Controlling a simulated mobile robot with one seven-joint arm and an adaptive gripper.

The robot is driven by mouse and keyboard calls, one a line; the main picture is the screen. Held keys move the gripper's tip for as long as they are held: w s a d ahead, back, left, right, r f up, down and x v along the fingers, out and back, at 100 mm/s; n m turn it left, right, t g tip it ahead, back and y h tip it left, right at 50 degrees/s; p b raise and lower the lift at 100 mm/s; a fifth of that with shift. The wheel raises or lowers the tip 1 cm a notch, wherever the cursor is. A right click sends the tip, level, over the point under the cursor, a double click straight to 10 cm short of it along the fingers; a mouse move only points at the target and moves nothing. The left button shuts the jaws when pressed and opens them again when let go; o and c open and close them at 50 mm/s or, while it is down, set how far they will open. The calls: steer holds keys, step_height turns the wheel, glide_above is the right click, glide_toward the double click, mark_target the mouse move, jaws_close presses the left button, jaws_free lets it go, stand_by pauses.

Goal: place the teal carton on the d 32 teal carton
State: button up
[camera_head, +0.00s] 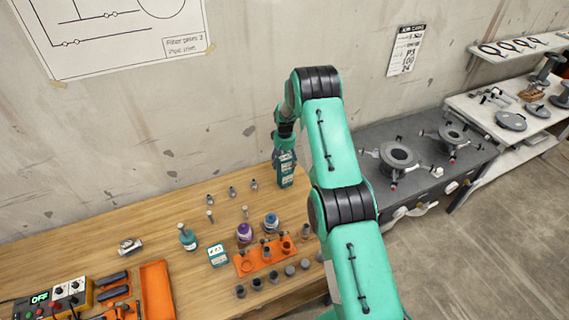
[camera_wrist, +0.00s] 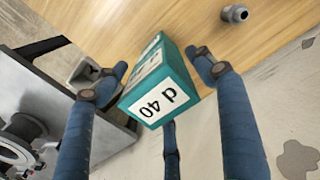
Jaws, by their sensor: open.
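A teal carton (camera_wrist: 160,92) with a white label reading "d 40" stands between the spread fingers of my gripper (camera_wrist: 163,78) in the wrist view. More white label shows on its side. In the head view my gripper (camera_head: 284,152) is over the teal carton (camera_head: 287,178) at the back right of the wooden table. It looks tall there; I cannot tell whether it is one carton or two stacked. My gripper is open, with the fingers around the carton. Another teal carton (camera_head: 218,255) with a white label stands nearer the table's middle. No "d 32" label is readable.
A teal bottle (camera_head: 188,238), an orange rack (camera_head: 262,260), a purple-topped jar (camera_head: 244,232) and a blue one (camera_head: 271,221) stand on the table. Small grey fittings (camera_head: 232,191) are left of the gripper. A dark bench (camera_head: 410,140) with flanges is at right. The back-left table is clear.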

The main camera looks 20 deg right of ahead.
steer(key=shift+r, duration=0.15)
steer(key=shift+r+b, duration=0.9)
steer(key=shift+r, duration=5.05)
steer(key=shift+r, duration=0.1)
steer(key=shift+r, duration=0.2)
steer(key=s+a+r+t, duration=0.1)
steer(key=s+a+r, duration=0.4)
steer(key=r, duration=0.6)
steer(key=s+a+r+t, duration=0.1)
steer(key=s+a+r, duration=0.2)
steer(key=s+r, duration=0.65)
steer(key=s+a+r+t, duration=0.1)
steer(key=s+a+r, duration=0.35)
steer(key=r, duration=0.85)
steer(key=s+a+r+t, duration=0.1)
steer(key=s+a+r, duration=0.15)
steer(key=s, duration=0.65)
steer(key=s+a+r, duration=0.2)
steer(key=s+r, duration=0.1)
steer(key=s, duration=0.6)
steer(key=s+a+r+t, duration=0.1)
steer(key=s+a+r, duration=0.15)
steer(key=s, duration=0.65)
steer(key=s+a+f, duration=0.1)
steer(key=s, duration=0.9)
steer(key=shift+f+t, duration=0.3)
